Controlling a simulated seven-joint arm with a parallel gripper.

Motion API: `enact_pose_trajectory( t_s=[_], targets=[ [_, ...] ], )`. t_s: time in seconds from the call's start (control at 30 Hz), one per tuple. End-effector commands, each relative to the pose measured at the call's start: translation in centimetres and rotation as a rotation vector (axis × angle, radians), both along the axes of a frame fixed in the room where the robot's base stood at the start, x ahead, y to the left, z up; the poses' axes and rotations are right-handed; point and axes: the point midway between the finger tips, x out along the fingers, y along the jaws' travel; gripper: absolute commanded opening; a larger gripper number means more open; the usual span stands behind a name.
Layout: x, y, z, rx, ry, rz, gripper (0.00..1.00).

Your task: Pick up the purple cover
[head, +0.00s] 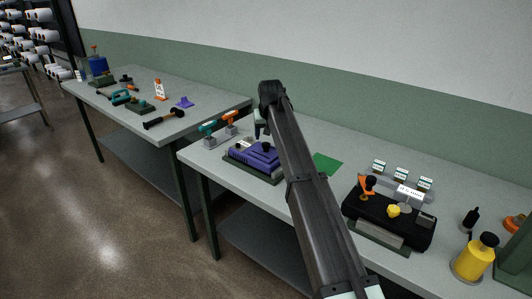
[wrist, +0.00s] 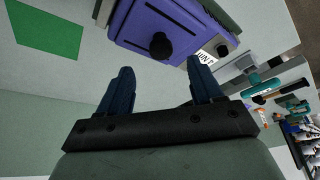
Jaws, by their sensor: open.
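The purple cover (head: 262,158) sits on a dark green base on the near table, left of my arm. It also shows in the wrist view (wrist: 187,18), with a black round knob (wrist: 160,45) on it. My gripper (wrist: 160,72) is open, with its two dark blue fingers apart and nothing between them. In the wrist view the knob lies just beyond the fingertips, apart from them. In the head view my arm hides part of the area right of the cover.
A green square (head: 327,164) lies flat right of my arm. Teal and orange tools (head: 220,124) stand behind the cover. A black device (head: 388,217) and a yellow bottle (head: 474,258) are at the right. A smaller purple piece (head: 184,102) is on the other table.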

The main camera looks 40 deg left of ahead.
Motion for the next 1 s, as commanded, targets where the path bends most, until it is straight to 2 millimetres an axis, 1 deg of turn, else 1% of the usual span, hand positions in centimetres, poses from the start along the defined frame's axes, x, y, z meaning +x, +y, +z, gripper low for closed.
enact_pose_trajectory(
  t_s=[0.17,0.4,0.5,0.73,0.77,1.0],
  targets=[
    [0.2,0.3,-1.0,-0.001,0.001,0.0,0.66],
    [0.9,1.2,-3.9,-0.001,0.001,0.0,0.66],
    [1.1,1.4,-4.7,0.0,0.0,0.0,0.66],
    [1.2,1.5,-4.9,0.001,-0.001,0.0,0.66],
    [1.2,1.5,-4.9,0.001,-0.001,0.0,0.65],
    [1.2,1.4,-4.9,0.0,0.0,0.0,0.42]
  ],
)
